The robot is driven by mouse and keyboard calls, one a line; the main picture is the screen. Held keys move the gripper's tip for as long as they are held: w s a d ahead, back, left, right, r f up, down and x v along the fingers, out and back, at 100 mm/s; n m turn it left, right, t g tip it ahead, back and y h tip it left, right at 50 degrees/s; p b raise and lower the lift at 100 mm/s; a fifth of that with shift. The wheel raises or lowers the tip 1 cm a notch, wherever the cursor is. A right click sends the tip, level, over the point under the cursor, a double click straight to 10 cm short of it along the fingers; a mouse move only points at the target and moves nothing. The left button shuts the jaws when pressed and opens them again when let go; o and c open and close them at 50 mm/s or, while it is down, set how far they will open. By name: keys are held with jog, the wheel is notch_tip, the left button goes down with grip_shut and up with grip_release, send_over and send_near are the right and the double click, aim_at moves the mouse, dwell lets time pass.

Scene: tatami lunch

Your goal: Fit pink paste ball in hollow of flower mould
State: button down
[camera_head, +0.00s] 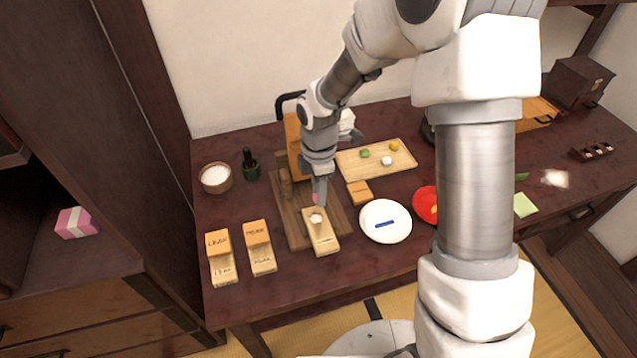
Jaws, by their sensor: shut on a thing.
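My gripper (319,198) points down over the work board and is shut on the pink paste ball (315,198), of which only a small pink patch shows between the fingers. The flower mould (322,236) is a pale wooden block lying on the front part of a dark wooden board (293,225). Its hollow (317,218) is near the far end and looks whitish. The ball is close to the hollow, just beyond it in the picture. I cannot tell how far above the mould it is.
Leaf (218,243) and moon (258,232) blocks stand at left. An orange block (359,193), a white plate (386,236) and a red dish (424,204) are at right. A tray (350,165) holds green, white and orange balls. A bowl (215,178) stands back left.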

aim_at(316, 199)
jog(key=shift+s+a, duration=0.25)
jog(key=shift+a, duration=0.1)
jog(key=shift+f, duration=0.15)
jog(key=shift+f+b, duration=2.05)
jog(key=shift+f, duration=0.25)
jog(key=shift+f+b, duration=0.3)
jog(key=shift+f, duration=0.2)
jog(key=c, duration=0.5)
grip_release()
jog(key=shift+c, duration=0.2)
